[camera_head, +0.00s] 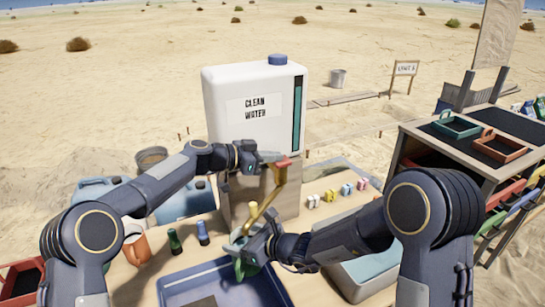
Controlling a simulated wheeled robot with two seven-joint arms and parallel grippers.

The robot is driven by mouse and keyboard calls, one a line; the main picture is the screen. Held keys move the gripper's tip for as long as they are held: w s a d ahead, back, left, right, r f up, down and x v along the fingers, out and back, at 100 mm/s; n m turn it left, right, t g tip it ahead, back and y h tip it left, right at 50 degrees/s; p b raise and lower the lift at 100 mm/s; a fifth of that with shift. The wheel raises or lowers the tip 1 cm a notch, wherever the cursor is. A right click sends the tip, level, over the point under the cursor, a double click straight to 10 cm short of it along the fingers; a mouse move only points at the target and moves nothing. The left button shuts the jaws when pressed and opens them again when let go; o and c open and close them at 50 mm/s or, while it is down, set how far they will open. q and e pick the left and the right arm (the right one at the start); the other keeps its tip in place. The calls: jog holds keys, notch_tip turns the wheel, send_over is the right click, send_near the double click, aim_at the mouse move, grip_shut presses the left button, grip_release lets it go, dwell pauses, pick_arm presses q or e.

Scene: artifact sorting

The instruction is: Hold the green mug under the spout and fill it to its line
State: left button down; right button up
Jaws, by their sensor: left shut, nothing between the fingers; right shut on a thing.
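The white water tank (222,95) labelled "CLEAN WATER" stands on a block at the middle of the table. A yellow spout (265,207) with a red tap lever (284,162) comes down in front of it. My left gripper (277,157) is shut and empty at the lever; I cannot tell if it touches. My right gripper (249,246) is shut on the green mug (243,269), just below the spout's lower end. The mug is partly hidden by the gripper. Its fill line and the water level in it cannot be made out.
A blue tray (190,287) lies at the front of the table. Blue jugs (181,208), an orange mug (140,248) and small tubes (203,234) stand to the left. Several small coloured items (346,189) stand right of the tank. A shelf with trays (465,160) is at right.

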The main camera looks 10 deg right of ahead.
aim_at(239, 265)
pick_arm(q)
jog(key=shift+f, duration=0.35)
jog(key=s+a+r, duration=0.3)
jog(key=a+r, duration=0.4)
jog(key=a, duration=0.2)
jog(key=shift+a, duration=0.15)
dwell(0.5)
